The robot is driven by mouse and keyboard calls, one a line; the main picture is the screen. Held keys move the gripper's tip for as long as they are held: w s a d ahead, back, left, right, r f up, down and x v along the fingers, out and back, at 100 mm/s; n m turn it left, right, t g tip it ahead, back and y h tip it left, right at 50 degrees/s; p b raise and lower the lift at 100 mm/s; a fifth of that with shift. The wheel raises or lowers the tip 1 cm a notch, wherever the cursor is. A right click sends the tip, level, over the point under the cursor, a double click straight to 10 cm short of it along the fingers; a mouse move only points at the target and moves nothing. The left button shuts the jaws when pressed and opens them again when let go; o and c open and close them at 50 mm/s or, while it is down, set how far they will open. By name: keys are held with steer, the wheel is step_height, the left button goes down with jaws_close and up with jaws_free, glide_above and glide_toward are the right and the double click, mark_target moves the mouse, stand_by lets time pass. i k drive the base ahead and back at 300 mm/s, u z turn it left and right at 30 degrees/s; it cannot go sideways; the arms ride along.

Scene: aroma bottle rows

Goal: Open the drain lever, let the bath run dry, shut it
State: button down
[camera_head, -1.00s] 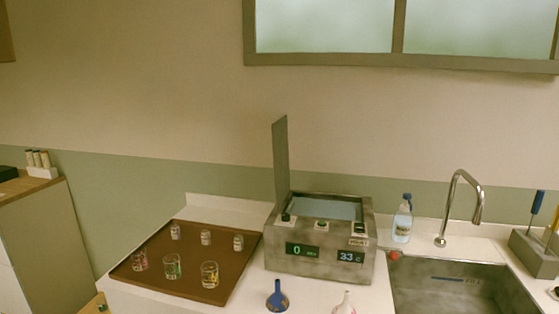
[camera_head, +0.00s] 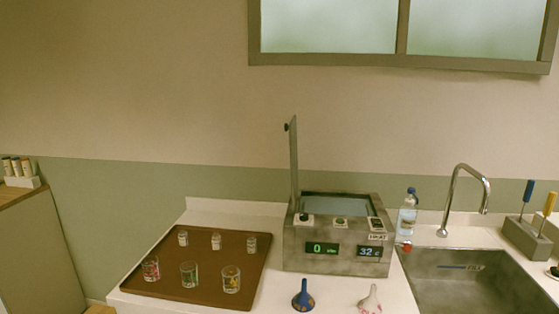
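The bath (camera_head: 335,262) is a grey speckled metal box on the counter with its lid (camera_head: 293,165) standing up at the left. Its open top shows a pale blue-grey surface (camera_head: 345,208); I cannot tell the water depth. Its front displays read 0 (camera_head: 322,249) in green and 32 C (camera_head: 369,252) in blue. Small controls sit along its front top edge, one beside a HEAT label (camera_head: 377,237). A red knob (camera_head: 407,246) sits low beside the bath's right side, by the sink; I cannot tell whether it is the drain lever. My gripper is not in view.
A brown tray (camera_head: 205,262) with several small bottles and glasses lies left of the bath. A spray bottle (camera_head: 407,215), sink (camera_head: 470,285), faucet (camera_head: 452,200) and tool block (camera_head: 527,240) are right.

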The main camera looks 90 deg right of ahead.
mark_target(406, 248)
steer(key=i, duration=0.55)
steer(key=z, duration=3.75)
steer(key=i, duration=0.5)
steer(key=u, duration=0.15)
